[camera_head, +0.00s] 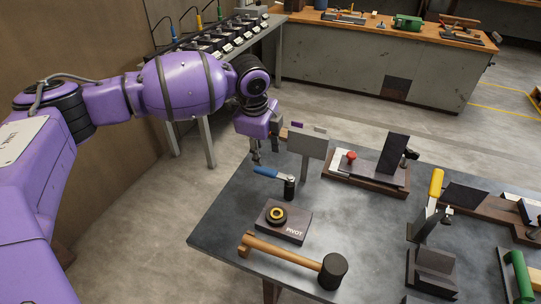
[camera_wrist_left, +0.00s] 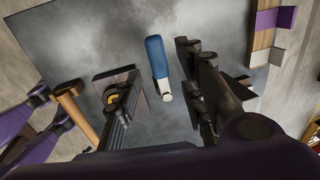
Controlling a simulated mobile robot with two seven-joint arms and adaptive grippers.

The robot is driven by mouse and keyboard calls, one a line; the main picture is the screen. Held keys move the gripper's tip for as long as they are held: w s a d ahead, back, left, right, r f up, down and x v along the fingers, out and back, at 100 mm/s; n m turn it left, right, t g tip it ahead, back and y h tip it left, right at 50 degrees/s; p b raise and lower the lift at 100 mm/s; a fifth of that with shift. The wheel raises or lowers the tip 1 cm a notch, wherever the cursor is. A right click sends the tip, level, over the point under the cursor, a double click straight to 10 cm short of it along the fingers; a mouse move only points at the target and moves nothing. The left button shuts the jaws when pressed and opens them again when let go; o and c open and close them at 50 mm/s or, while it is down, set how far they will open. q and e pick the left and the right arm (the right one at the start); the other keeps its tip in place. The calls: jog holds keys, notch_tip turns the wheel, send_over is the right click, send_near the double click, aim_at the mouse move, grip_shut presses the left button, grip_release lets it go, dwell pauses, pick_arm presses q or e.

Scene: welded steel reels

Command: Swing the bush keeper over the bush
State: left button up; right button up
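The bush keeper (camera_head: 269,172) shows as a blue-handled lever, with a short metal arm running to a dark upright post (camera_head: 289,188). Its blue handle (camera_wrist_left: 157,57) also shows in the left wrist view. The bush (camera_head: 276,213) is a gold and dark ring on a block marked PIVOT (camera_head: 291,234). The keeper's handle points away from the bush, to the back left. My left gripper (camera_head: 257,157) is just above the handle's left end. In the wrist view its fingers are spread, with the handle between and apparently below them. My right gripper is not identifiable.
A wooden-handled mallet (camera_head: 290,256) lies in front of the block. A grey upright plate (camera_head: 306,143) stands right beside my gripper. A fixture with a red knob (camera_head: 351,156) and a yellow-handled clamp (camera_head: 435,190) stand further right. Bare table lies between post and clamp.

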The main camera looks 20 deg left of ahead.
aim_at(264, 169)
pick_arm(q)
notch_tip(264, 169, down, 4)
jog(key=shift+s+r, duration=0.1)
jog(key=shift+r, duration=0.05)
jog(key=f, duration=0.1)
jog(key=w+f, duration=0.1)
jog(key=f, duration=0.1)
jog(key=shift+f, duration=0.3)
grip_shut()
pick_arm(e)
jog(key=shift+s+d+f, duration=0.15)
jog(key=shift+s+f, duration=0.15)
jog(key=shift+s, duration=0.35)
jog(key=shift+s+d+f, duration=0.15)
jog(key=shift+s+f, duration=0.15)
jog(key=shift+s, duration=0.3)
